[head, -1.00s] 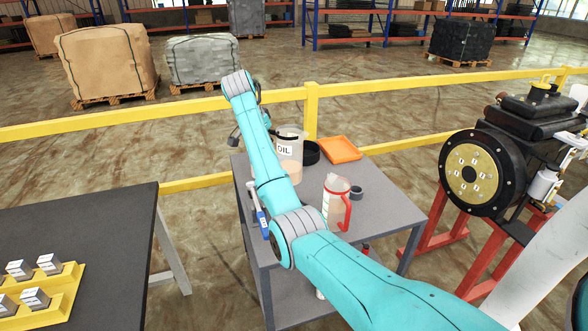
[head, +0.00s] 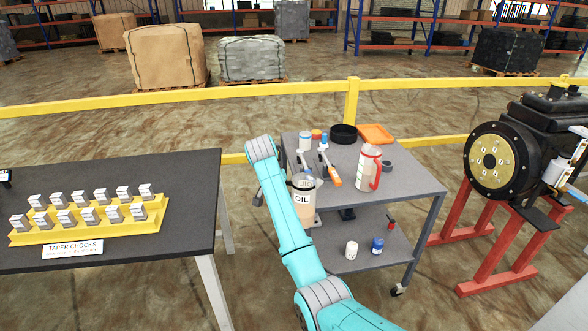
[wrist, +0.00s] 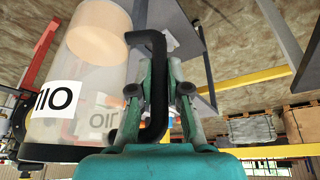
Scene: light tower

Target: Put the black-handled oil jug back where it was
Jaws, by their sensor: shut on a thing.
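The black-handled oil jug (head: 303,198), clear with an OIL label and tan contents, shows beside my arm at the cart's near left corner. It fills the left of the wrist view (wrist: 85,75). My gripper (wrist: 160,75) is shut on its black handle (wrist: 157,100). In the head view the arm hides most of the gripper. The jug appears held in the air; whether it overlaps the cart's edge I cannot tell. The grey cart top (head: 415,178) is behind it.
A red-handled jug (head: 369,168) stands on the cart, with a black tray (head: 343,134), an orange tray (head: 377,134), tools and small containers. The lower shelf holds a white bottle (head: 351,250) and a blue one (head: 377,245). A dark table (head: 190,170) with taper chocks is left.

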